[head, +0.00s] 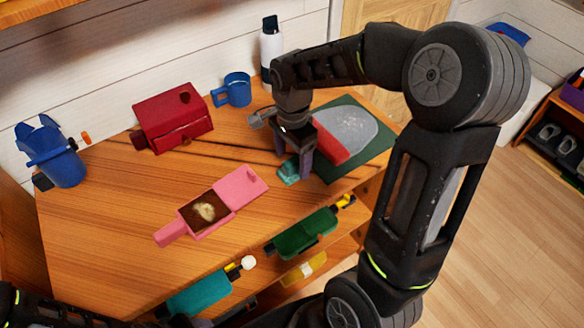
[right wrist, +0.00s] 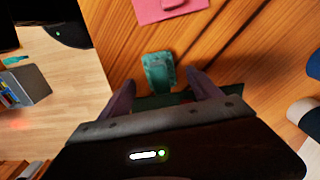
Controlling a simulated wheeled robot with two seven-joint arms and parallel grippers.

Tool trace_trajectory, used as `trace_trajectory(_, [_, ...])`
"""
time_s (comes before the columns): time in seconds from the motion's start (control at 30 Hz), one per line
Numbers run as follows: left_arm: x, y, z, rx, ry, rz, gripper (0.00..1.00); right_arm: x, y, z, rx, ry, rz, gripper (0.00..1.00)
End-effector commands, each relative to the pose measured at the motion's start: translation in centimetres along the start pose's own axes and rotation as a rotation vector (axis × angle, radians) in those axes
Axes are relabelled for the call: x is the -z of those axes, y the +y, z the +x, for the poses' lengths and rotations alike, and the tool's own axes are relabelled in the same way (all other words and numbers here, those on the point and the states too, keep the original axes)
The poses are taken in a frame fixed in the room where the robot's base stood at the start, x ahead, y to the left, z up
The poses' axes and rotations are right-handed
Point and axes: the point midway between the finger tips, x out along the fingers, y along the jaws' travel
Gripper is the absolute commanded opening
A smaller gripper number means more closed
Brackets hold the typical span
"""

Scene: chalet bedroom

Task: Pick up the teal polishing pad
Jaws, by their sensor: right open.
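The teal polishing pad (head: 289,173) lies on the wooden table, at the left edge of the dark green mat (head: 375,158). My right gripper (head: 294,167) is above the pad, pointing down, with its fingers apart. In the right wrist view the pad (right wrist: 159,70) lies just beyond the fingertips of the open right gripper (right wrist: 160,82), roughly centred between them. Nothing is held in it. I cannot tell the exact height of the fingertips over the table. At the lower left of the head view part of my left arm shows, but its gripper is not clearly visible.
A red and grey object (head: 345,130) lies on the mat. A pink open box (head: 235,187) sits left of the pad. A red box (head: 172,120), a blue mug (head: 233,90), a white bottle (head: 270,45) and a blue bucket (head: 57,160) stand behind. The table's front left is clear.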

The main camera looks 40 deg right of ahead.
Motion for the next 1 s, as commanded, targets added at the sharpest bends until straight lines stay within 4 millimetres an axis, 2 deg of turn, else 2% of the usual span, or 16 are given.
trace_trajectory(0.1, [0.0,0.1,-0.3,0.0,0.0,0.0,0.51,-0.1,0.1,1.9,-0.006,-0.001,0.002,0.73])
trace_trajectory(0.27, [0.0,0.1,-0.4,0.0,0.0,0.0,0.51,-0.1,0.0,3.4,-0.002,-0.001,0.001,0.73])
trace_trajectory(0.87, [0.0,0.1,-0.3,0.0,0.0,0.0,0.51,-0.1,0.0,3.4,0.0,-0.001,0.001,0.73])
trace_trajectory(1.0, [0.0,0.1,-0.3,0.0,0.0,0.0,0.51,-0.1,0.0,3.4,0.0,-0.001,0.001,0.61])
